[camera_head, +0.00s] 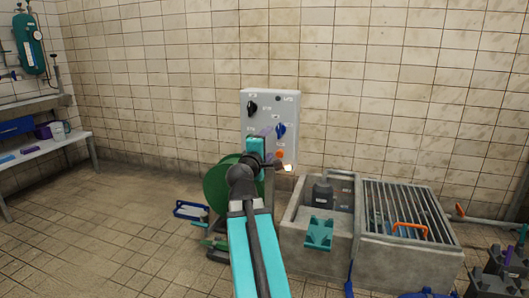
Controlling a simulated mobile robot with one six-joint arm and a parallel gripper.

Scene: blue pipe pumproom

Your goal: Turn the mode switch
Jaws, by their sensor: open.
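A light grey control panel (285,97) is on the tiled wall in the middle of the head view. It bears a black knob (252,107) at upper left, a blue knob (281,130) at right and an orange button (279,155) below it. The labels are too small to read, so I cannot tell which knob is the mode switch. My gripper (280,163) is open in front of the panel's lower part, below the blue knob. I see no contact with either knob. My arm hides the panel's lower left.
A green round reel (218,186) stands behind my arm. A concrete basin (315,248) with a metal grate (398,208) is at right, holding a dark bottle (322,194). A bench (45,150) is at far left. Floor at left is mostly clear.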

